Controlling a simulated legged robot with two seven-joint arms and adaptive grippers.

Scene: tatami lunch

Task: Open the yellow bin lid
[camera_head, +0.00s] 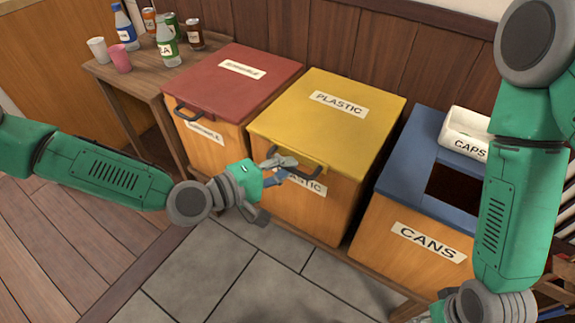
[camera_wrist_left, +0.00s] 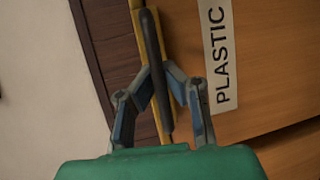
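The yellow bin lid (camera_head: 340,115), labelled PLASTIC, lies flat and closed on its wooden bin (camera_head: 335,215). A dark bar handle (camera_head: 308,174) is on its front edge and also shows in the left wrist view (camera_wrist_left: 152,50). My left gripper (camera_head: 290,170) is at this handle. In the left wrist view, its two fingers (camera_wrist_left: 158,85) lie on either side of the bar, with the blue pads close against it. The gripper looks shut on the handle.
A red-lidded bin (camera_head: 235,85) stands to the left and a blue-topped CANS bin (camera_head: 415,155) to the right, with a white CAPS box (camera_head: 465,127) on it. A wooden table (camera_head: 145,78) holds bottles, cans and cups. The tiled floor (camera_head: 230,270) in front is clear.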

